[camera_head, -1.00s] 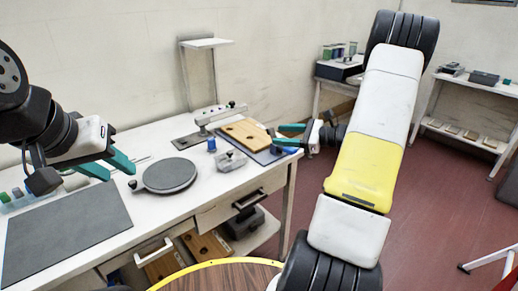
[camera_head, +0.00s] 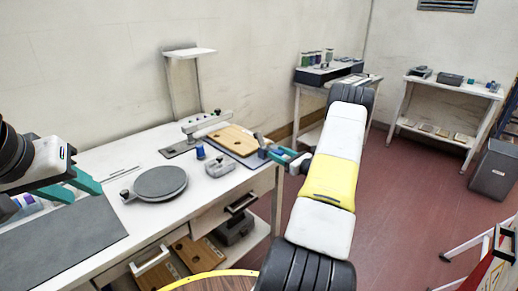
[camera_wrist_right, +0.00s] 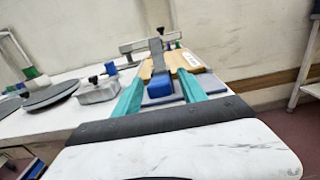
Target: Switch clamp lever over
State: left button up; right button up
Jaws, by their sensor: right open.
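A lever with a grey arm (camera_wrist_right: 157,56) and a blue end piece (camera_wrist_right: 160,86) stands at the right edge of the workbench. In the head view its blue part (camera_head: 264,153) shows beside my right fingertips. My right gripper (camera_head: 276,152) is open. In the right wrist view its teal fingers (camera_wrist_right: 161,80) lie to either side of the blue piece, with a gap visible; contact cannot be told. A wooden board (camera_head: 232,138) lies on a blue-grey plate just behind the lever. My left gripper (camera_head: 76,187) is open and empty over the bench's left side.
A round grey plate (camera_head: 160,182), a grey metal block (camera_head: 220,166), a blue cup (camera_head: 200,152) and a metal arm fixture (camera_head: 205,122) stand on the bench. A dark mat (camera_head: 65,240) covers the front left. Open floor (camera_head: 410,190) lies to the right.

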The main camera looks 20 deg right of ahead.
jog(key=shift+w+a, duration=0.15)
jog(key=shift+w, duration=0.15)
grip_shut()
dwell(1.3)
